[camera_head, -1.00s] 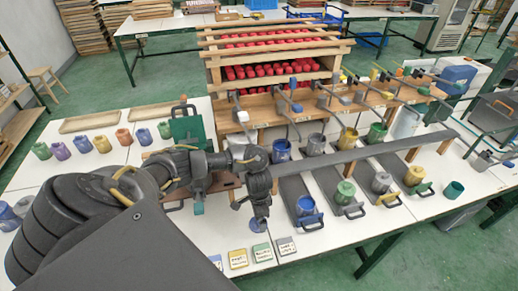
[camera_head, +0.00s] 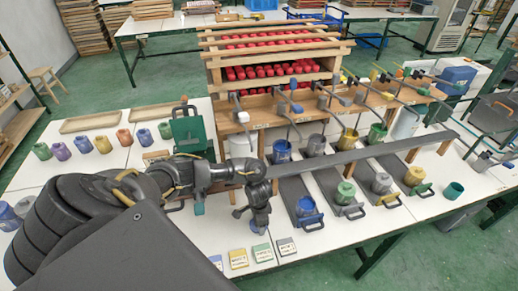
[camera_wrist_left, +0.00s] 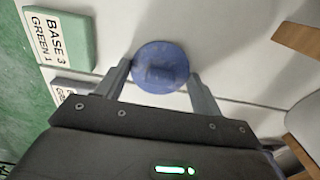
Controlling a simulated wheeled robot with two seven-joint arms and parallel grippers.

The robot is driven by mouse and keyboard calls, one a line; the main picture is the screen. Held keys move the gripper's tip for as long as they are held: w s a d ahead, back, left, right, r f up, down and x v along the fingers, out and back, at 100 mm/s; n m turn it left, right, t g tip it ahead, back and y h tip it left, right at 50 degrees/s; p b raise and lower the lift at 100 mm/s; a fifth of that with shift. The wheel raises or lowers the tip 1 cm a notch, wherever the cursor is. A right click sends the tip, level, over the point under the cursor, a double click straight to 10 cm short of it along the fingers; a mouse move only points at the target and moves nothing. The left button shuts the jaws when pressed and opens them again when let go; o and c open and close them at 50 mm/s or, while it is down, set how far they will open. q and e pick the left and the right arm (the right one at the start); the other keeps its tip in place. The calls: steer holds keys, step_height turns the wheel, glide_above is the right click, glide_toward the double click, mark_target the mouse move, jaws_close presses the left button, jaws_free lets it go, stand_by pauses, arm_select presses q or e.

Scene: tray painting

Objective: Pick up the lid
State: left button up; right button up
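The lid (camera_wrist_left: 160,67) is a round blue disc with a small raised knob, lying on the white table top. In the head view a little of it shows as blue (camera_head: 258,229) beneath my left gripper (camera_head: 252,219). In the left wrist view my left gripper (camera_wrist_left: 160,82) is open, with one grey finger on each side of the lid's near part. The left finger's tip is close to the lid's edge; I cannot tell whether it touches. My right gripper is in neither view.
Labelled blocks, including a green one (camera_wrist_left: 62,38), lie near the lid. A green clamp-like holder (camera_head: 188,130) stands behind my left arm.

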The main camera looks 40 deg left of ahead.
arm_select(q)
steer(key=c, duration=0.3)
